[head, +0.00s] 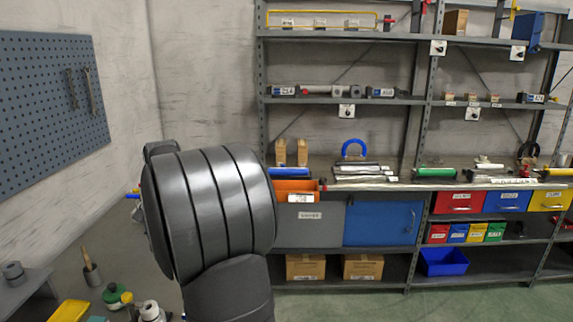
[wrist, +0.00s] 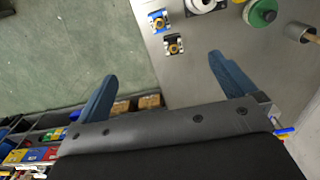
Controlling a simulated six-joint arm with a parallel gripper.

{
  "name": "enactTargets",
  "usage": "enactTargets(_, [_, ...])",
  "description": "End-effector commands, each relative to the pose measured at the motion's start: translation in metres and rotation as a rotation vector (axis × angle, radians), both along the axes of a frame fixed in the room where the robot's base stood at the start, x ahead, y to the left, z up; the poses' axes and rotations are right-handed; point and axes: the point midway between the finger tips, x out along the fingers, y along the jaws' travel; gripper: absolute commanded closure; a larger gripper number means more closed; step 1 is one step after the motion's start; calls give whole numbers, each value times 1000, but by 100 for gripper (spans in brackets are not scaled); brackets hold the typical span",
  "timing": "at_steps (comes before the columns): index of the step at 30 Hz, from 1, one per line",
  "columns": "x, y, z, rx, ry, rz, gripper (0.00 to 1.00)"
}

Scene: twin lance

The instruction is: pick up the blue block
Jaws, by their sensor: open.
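My gripper (wrist: 162,67) shows in the wrist view with its two blue fingers spread wide apart and nothing between them. The fingers are apart from both. I cannot make out a plain blue block for certain; either piece may be it. In the head view my arm covers part of the bench, and my fingers are hidden.
A green round thing (wrist: 262,12) and a cup with a wooden handle (wrist: 298,32) stand on the bench at right. A yellow thing (head: 69,311) lies at its near left. Shelving with a blue bin (head: 443,262) and orange bin (head: 294,186) stands behind. Green floor lies beside the bench.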

Motion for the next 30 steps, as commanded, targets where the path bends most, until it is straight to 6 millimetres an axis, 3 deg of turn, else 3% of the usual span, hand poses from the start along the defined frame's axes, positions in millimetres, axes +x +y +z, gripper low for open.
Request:
enactTargets(10, [0,0,0,0,0,0,0])
enactTargets(17, [0,0,0,0,0,0,45])
enactTargets(26, [0,0,-1,0,0,9,45])
enactTargets(30, [0,-1,-5,0,1,111,45])
